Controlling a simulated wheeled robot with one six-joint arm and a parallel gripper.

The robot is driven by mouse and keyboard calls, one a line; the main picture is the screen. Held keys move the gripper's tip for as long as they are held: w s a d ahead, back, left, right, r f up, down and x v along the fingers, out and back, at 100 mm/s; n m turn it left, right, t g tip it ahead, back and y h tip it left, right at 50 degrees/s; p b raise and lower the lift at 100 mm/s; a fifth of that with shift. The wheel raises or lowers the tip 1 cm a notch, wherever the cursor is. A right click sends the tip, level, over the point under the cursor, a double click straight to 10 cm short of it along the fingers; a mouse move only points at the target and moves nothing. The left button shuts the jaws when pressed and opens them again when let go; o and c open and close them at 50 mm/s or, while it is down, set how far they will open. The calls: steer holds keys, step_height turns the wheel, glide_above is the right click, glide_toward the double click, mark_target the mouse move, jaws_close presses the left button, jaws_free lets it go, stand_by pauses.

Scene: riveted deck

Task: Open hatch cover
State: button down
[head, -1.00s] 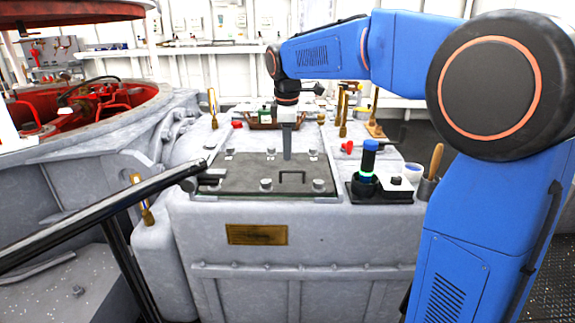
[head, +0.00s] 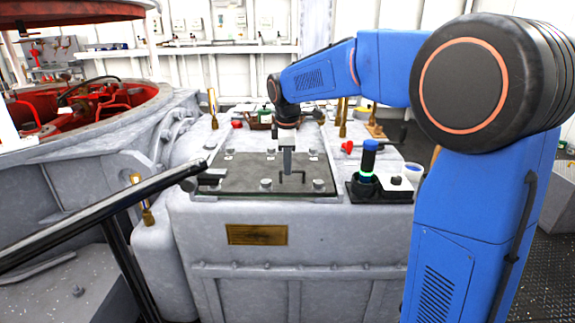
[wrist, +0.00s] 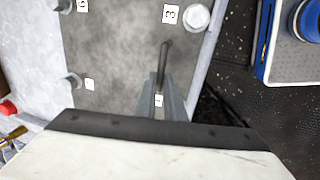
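The hatch cover (head: 235,173) is a dark grey plate lying flat and closed on the pale grey machine housing, with bolts around its edge. A dark U-shaped handle (head: 297,180) stands on its near part; it also shows in the wrist view (wrist: 164,58). My gripper (head: 287,172) points down over the cover, right at the handle. In the wrist view my gripper (wrist: 165,92) has its fingers a little apart, with a gap between them and the handle bar lined up with that gap. Whether the fingers touch the handle is unclear.
A black control box with a green-lit, blue-topped stick (head: 367,165) stands right of the cover. A black rail (head: 100,218) crosses at the left front. Brass levers (head: 343,120) stand behind. White number tags (wrist: 170,14) lie by the bolts (wrist: 197,17).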

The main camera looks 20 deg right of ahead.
steer(key=shift+w+d, duration=0.2)
steer(key=shift+w, duration=0.6)
steer(key=shift+w+d, duration=0.25)
steer(key=shift+w, duration=0.55)
steer(key=shift+w+d, duration=0.2)
steer(key=shift+w, duration=0.6)
steer(key=c, duration=1.8)
jaws_free()
steer(key=shift+c, duration=0.2)
steer(key=shift+s, duration=0.1)
